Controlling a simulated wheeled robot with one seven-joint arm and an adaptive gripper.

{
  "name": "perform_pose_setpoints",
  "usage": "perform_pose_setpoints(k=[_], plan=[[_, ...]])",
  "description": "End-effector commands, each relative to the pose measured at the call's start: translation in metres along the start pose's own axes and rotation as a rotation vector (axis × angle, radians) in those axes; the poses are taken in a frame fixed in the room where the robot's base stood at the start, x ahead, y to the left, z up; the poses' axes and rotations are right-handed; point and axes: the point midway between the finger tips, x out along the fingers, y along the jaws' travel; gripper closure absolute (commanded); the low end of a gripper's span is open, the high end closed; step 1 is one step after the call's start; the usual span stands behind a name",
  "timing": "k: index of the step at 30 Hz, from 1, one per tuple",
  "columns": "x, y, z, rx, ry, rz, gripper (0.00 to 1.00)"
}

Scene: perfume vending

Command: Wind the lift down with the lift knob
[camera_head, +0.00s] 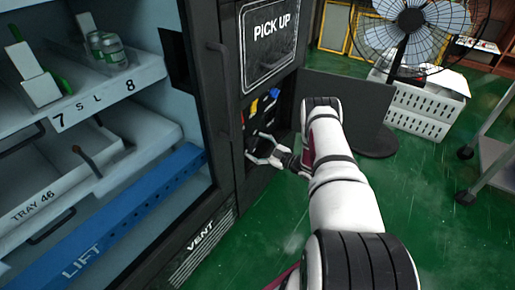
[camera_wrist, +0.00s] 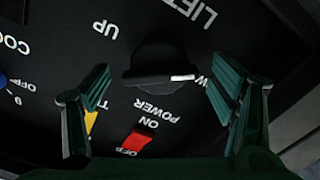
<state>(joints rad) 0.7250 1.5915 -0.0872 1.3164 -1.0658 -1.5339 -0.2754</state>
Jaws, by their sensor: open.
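The lift knob (camera_wrist: 152,62) is black with a white pointer mark, on a black panel in the wrist view. "LIFT" and "UP" labels are near it, and a third label is partly covered by my finger. My gripper (camera_wrist: 162,70) is open, with one green finger on each side of the knob; I cannot tell whether either touches it. In the head view my gripper (camera_head: 255,147) is at the control panel below the "PICK UP" door, and I cannot make out the knob there. The blue lift (camera_head: 125,216) lies low inside the cabinet, below the trays.
A red power switch (camera_wrist: 136,143), a yellow control (camera_wrist: 91,120) and a blue knob (camera_wrist: 3,82) are close to my fingers. A dark flat panel (camera_head: 350,100) stands right of the machine. A fan (camera_head: 410,20) and white crates (camera_head: 418,125) are behind it.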

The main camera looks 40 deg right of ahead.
Motion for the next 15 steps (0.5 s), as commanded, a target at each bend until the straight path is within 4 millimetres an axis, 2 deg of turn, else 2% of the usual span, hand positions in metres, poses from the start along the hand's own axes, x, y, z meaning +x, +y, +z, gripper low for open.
perform_pose_setpoints(k=[7, 8, 13, 14, 15], plan=[[0.0010, 0.0001, -0.0003, 0.000, 0.000, 0.000, 0.22], [0.0009, 0.0002, -0.0003, 0.000, 0.000, 0.000, 0.26], [0.0008, 0.0000, -0.0002, 0.000, 0.000, 0.000, 0.65], [0.0008, 0.0000, -0.0002, 0.000, 0.000, 0.000, 0.70], [0.0008, -0.0001, -0.0002, 0.000, 0.000, 0.000, 0.70]])
